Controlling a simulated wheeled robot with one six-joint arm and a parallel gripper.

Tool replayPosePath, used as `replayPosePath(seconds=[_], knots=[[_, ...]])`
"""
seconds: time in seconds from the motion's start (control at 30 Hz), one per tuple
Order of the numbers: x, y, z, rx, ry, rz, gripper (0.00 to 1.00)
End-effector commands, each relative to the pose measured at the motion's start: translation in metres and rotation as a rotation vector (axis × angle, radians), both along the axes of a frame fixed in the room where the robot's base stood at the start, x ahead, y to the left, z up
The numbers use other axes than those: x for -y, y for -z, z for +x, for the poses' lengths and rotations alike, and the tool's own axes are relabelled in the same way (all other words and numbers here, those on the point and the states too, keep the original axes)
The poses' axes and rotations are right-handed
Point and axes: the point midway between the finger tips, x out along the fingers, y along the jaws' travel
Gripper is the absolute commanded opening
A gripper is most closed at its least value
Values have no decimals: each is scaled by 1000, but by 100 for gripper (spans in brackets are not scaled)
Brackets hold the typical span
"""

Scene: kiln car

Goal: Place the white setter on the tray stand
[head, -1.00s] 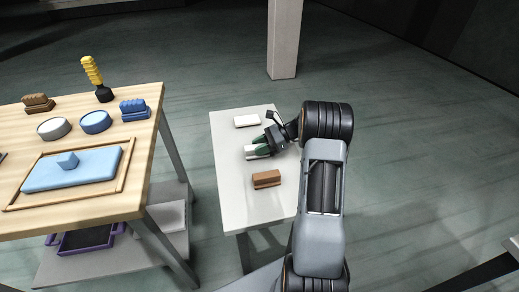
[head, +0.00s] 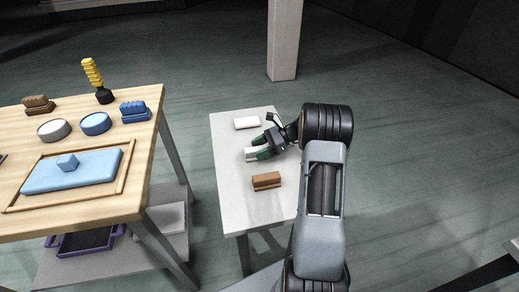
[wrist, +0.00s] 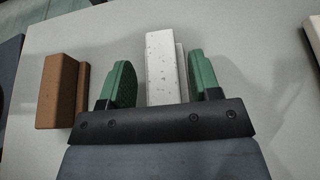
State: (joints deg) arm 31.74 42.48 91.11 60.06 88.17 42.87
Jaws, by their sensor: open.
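The white setter (head: 251,154) is a small pale stepped block lying on the narrow light-topped table (head: 231,186). My gripper (head: 266,144) is open at the table's middle, with its green fingers around the setter's near end. In the wrist view the setter (wrist: 163,68) stands between the two spread fingers of my gripper (wrist: 158,84), with a gap to each side. I cannot tell for certain which surface is the tray stand.
A brown stepped block (head: 266,181) lies nearer on the same table, left of my fingers in the wrist view (wrist: 60,92). A flat white piece (head: 247,122) lies at the far end. A wooden table (head: 75,210) with a blue slab (head: 72,174) stands left.

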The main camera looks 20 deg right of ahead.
Motion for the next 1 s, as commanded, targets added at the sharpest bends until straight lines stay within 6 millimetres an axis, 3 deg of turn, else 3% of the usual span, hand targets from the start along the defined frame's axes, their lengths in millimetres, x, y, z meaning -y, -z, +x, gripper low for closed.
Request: replayPosePath(seconds=[0.5,0.7,0.87,1.0], knots=[[82,-36,-16,1,3,0,57],[102,-44,-20,1,2,-1,57],[94,-54,-22,17,-37,-49,57],[57,-73,-29,73,-151,-191,57]])
